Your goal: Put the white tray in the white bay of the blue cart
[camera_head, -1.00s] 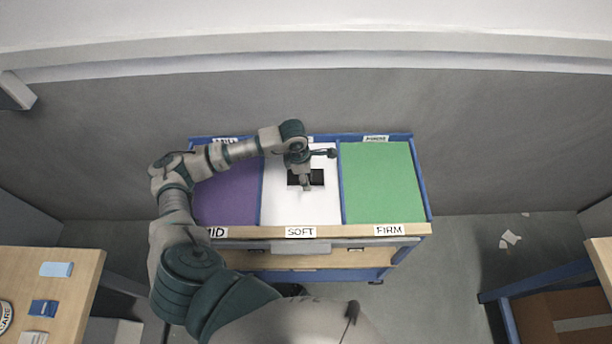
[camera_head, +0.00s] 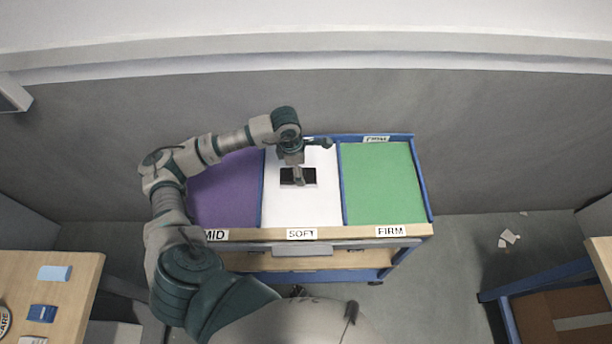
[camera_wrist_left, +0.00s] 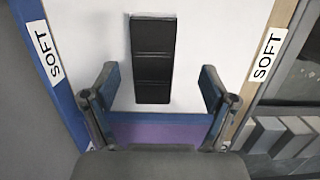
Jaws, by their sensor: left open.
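The blue cart (camera_head: 424,192) stands ahead with three bays: purple at left, white in the middle, green at right. The white bay, labelled SOFT (camera_head: 301,234), shows a flat white surface (camera_head: 280,208) with a dark rectangular part (camera_head: 288,177) in its middle. I cannot tell whether this white surface is the tray or the bay floor; no other white tray is clear. In the left wrist view the dark part (camera_wrist_left: 153,60) lies ahead of the fingers. My left gripper (camera_head: 298,182) is open over the white bay, its fingers apart and empty. My right gripper is out of view.
The purple bay (camera_head: 225,195) and green bay (camera_head: 382,185) look empty. A wooden table (camera_head: 75,280) with small blue items is at lower left. A cardboard box (camera_head: 565,315) is at lower right. A grey wall (camera_head: 480,130) is behind the cart.

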